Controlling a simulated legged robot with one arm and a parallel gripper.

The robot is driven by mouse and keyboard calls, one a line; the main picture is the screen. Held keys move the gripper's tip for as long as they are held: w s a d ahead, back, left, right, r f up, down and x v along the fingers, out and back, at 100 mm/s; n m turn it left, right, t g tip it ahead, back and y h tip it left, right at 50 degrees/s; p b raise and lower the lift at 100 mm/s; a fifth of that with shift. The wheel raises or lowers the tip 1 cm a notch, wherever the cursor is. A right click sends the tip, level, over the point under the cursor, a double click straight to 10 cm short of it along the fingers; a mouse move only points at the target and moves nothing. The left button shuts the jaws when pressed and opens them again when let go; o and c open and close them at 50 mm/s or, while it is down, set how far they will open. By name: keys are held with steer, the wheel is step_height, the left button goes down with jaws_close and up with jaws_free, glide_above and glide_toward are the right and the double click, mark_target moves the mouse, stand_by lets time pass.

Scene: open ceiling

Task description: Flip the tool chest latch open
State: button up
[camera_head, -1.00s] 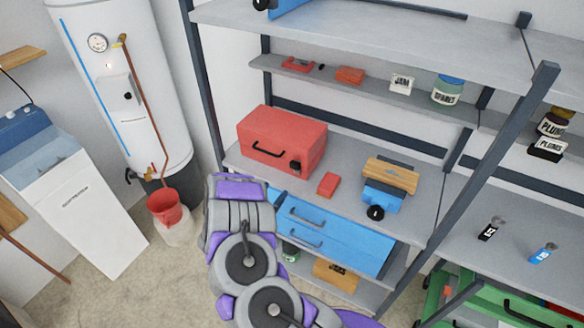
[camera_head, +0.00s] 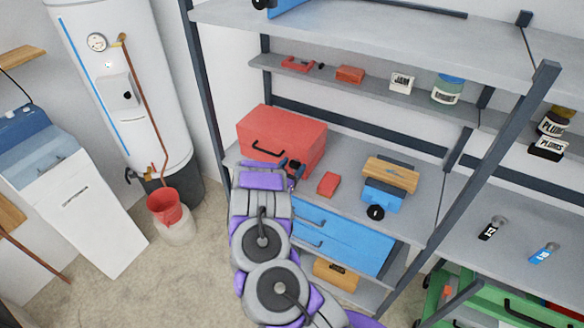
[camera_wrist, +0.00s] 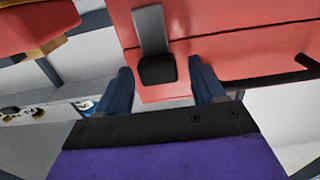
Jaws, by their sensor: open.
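The red tool chest (camera_head: 283,137) stands on the shelf with a black handle on its front; its lid looks closed. Its black latch (camera_wrist: 155,55) fills the upper middle of the wrist view, a flat strap ending in a thicker block. In the head view the latch (camera_head: 295,165) is at the chest's front right. My gripper (camera_head: 278,166) is close in front of the chest's front face. In the wrist view my gripper (camera_wrist: 161,88) is open, with one blue-grey finger on each side of the latch's lower block. Nothing is held. I cannot tell whether a finger touches it.
A small red box (camera_head: 328,184) and a blue tool with a wooden top (camera_head: 388,185) sit on the shelf to the right of the chest. Blue drawers (camera_head: 340,235) are below the shelf. A dark shelf post (camera_head: 203,95) stands left of the chest.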

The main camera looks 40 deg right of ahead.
jaws_close()
stand_by(0.6)
